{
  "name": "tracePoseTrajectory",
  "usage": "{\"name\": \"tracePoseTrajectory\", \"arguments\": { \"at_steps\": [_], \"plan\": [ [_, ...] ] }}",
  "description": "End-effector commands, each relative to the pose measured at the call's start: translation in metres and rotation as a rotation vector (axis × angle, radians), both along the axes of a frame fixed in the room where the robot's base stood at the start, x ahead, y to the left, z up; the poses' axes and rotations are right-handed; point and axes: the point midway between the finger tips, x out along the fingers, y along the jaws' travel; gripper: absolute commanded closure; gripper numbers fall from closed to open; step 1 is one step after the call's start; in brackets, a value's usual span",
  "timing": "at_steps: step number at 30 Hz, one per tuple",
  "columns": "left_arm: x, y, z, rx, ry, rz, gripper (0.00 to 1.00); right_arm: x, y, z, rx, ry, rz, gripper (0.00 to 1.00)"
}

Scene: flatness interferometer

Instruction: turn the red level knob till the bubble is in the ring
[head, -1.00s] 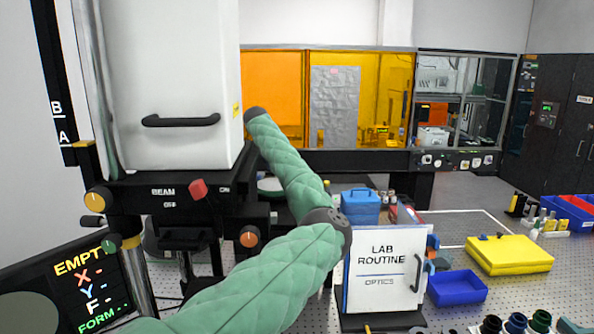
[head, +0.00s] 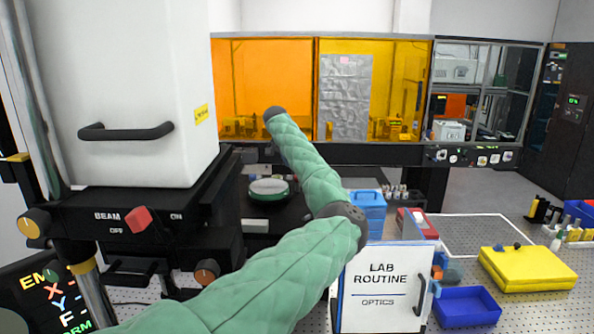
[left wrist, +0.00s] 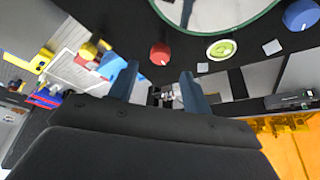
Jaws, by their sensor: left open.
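The red level knob (left wrist: 160,53) shows in the left wrist view, on a black surface just beyond my left gripper (left wrist: 159,73). The gripper is open, its two blue-grey fingers apart and the knob in line with the gap between them; I cannot tell whether they touch it. A round yellow-green level (left wrist: 221,49) sits to the right of the knob. Its bubble is too small to place against the ring. In the head view my green left arm reaches towards the back, and its fingers cannot be made out. My right gripper is in neither view.
A blue knob (left wrist: 301,14) and a large green-rimmed disc (left wrist: 215,12) lie close to the level. In the head view a white housing (head: 130,95) stands left, with a red BEAM knob (head: 138,219) below.

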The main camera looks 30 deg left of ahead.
Motion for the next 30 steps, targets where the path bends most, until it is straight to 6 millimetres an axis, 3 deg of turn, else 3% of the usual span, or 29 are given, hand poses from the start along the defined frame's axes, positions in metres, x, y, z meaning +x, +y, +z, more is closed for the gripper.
{"name": "tracePoseTrajectory", "arguments": {
  "at_steps": [3,10,22,23,27,30],
  "plan": [
    [0.007,-0.002,-0.014,-0.002,0.004,-0.001,0.51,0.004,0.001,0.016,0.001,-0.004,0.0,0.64],
    [0.016,-0.004,-0.038,-0.002,0.001,-0.001,0.51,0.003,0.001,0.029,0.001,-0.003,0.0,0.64],
    [0.019,-0.005,-0.047,-0.001,0.0,0.0,0.51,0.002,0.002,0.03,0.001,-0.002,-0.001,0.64],
    [0.019,-0.005,-0.047,-0.001,0.0,0.0,0.53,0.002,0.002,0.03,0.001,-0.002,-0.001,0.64],
    [0.019,-0.005,-0.047,-0.001,0.0,0.0,0.8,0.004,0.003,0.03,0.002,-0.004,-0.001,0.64],
    [0.019,-0.004,-0.046,0.0,0.0,0.0,0.95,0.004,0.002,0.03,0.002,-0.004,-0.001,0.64]
  ]
}}
